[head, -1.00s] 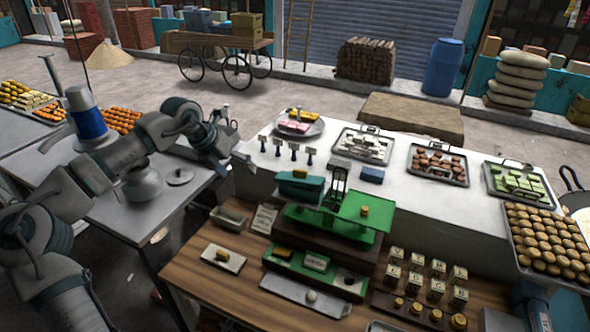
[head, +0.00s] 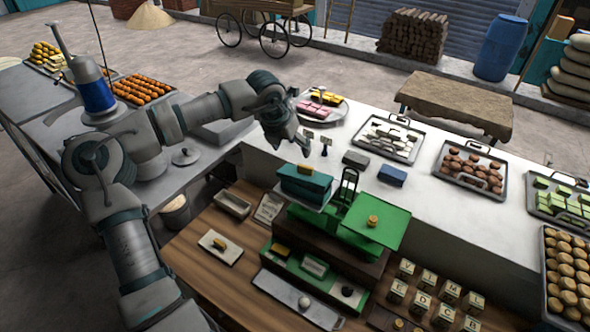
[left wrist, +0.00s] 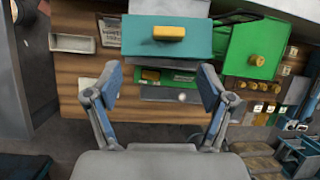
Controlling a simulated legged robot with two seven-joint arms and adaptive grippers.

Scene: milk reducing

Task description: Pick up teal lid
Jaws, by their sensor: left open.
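The teal lid (head: 307,182) with a yellow handle (head: 305,168) sits on the left pan of the green balance scale (head: 372,222). In the left wrist view the teal lid (left wrist: 140,38) and its yellow handle (left wrist: 169,33) lie beyond my fingertips. My left gripper (head: 301,148) is open and empty, just above and behind the lid, apart from it. Its two blue-padded fingers (left wrist: 154,92) are spread wide in the left wrist view. A blue-grey jointed part at the lower right of that view looks like my right gripper (left wrist: 300,148); its fingers are unclear.
Lettered blocks (head: 423,303) stand right of the scale. A small grey tray (head: 233,204) and a card (head: 268,208) lie left of it.

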